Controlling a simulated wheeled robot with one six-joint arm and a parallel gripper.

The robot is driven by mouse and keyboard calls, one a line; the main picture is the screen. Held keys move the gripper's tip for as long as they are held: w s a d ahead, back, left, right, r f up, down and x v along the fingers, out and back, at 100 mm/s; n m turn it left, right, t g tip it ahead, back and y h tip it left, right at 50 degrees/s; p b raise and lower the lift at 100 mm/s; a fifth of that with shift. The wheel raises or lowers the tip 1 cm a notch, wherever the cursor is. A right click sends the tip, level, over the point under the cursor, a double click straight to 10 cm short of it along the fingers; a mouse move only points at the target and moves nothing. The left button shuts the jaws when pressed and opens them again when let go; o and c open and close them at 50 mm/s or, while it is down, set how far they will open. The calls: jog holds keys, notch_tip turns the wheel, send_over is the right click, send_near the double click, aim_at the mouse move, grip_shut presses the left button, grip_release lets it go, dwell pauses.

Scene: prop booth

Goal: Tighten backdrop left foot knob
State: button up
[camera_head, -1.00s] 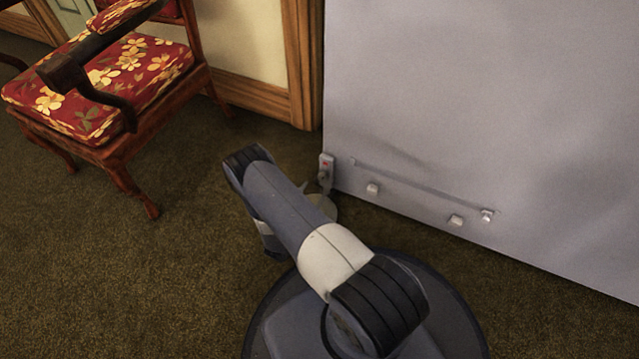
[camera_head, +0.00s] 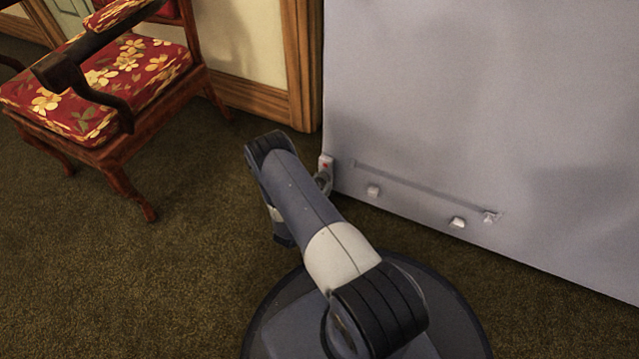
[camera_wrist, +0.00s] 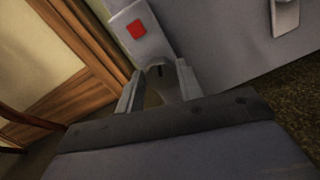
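The grey backdrop (camera_head: 470,100) stands upright at the right. At its lower left corner is a pale bracket with a red square (camera_head: 326,163), also large at the top of the wrist view (camera_wrist: 137,29). Just below the bracket, a small grey part (camera_head: 323,181), which looks like the foot knob, is partly hidden by my arm. In the wrist view my gripper (camera_wrist: 158,88) has its two fingers apart, just below the bracket. A grey part with a dark slot shows between them; I cannot tell whether the fingers touch it. In the head view my arm hides the gripper.
A wooden armchair with a red floral seat (camera_head: 95,100) stands at the left. A wood-trimmed wall (camera_head: 255,95) is behind. Small pale blocks (camera_head: 373,191) and a thin bar sit low on the backdrop. The carpet (camera_head: 150,280) at the lower left is clear.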

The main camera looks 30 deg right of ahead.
jog(key=c, duration=0.5)
jog(key=shift+m, duration=0.4)
jog(key=m, duration=0.2)
jog(key=shift+m, duration=0.4)
jog(key=m, duration=0.4)
jog(key=shift+s, duration=0.1)
jog(key=m, duration=0.5)
jog(key=shift+m+y, duration=0.3)
jog(key=m, duration=0.4)
jog(key=shift+f, duration=0.1)
jog(key=shift+m, duration=0.3)
